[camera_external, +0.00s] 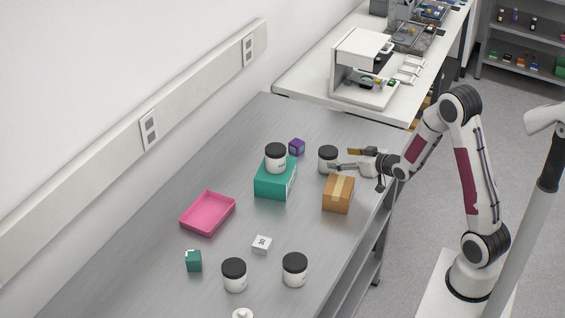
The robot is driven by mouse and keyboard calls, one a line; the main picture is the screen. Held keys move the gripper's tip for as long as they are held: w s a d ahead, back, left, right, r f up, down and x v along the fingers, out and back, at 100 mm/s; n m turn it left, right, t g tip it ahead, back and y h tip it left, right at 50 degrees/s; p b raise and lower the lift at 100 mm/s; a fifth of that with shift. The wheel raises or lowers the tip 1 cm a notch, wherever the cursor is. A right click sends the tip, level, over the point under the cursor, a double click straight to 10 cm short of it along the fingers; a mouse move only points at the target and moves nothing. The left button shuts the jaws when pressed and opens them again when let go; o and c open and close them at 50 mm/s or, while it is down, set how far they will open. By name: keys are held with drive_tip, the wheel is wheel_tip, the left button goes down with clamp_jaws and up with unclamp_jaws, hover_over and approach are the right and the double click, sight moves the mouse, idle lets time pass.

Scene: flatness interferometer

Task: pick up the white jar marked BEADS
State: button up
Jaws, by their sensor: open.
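Several white jars with black lids are in view, and their labels are too small to read, so I cannot tell which is marked BEADS. One jar (327,164) stands on the bench just left of my gripper. Two more, a left jar (235,281) and a right jar (295,275), stand toward the front. My gripper (345,158) is open, its fingers pointing left toward the nearest jar. The lower fingertip overlaps that jar's edge in the picture; I cannot tell whether they touch.
A cardboard box (339,194) sits just below my gripper. A purple box (297,147) is behind the jars. The bench's (150,285) left side is clear.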

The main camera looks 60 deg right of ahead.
sight(328, 155)
drive_tip(key=shift+x, duration=1.3)
drive_tip(key=shift+d+x, duration=0.1)
drive_tip(key=shift+x, duration=1.2)
drive_tip(key=shift+d+x, duration=0.15)
drive_tip(key=shift+x, duration=1.1)
drive_tip(key=c, duration=1.3)
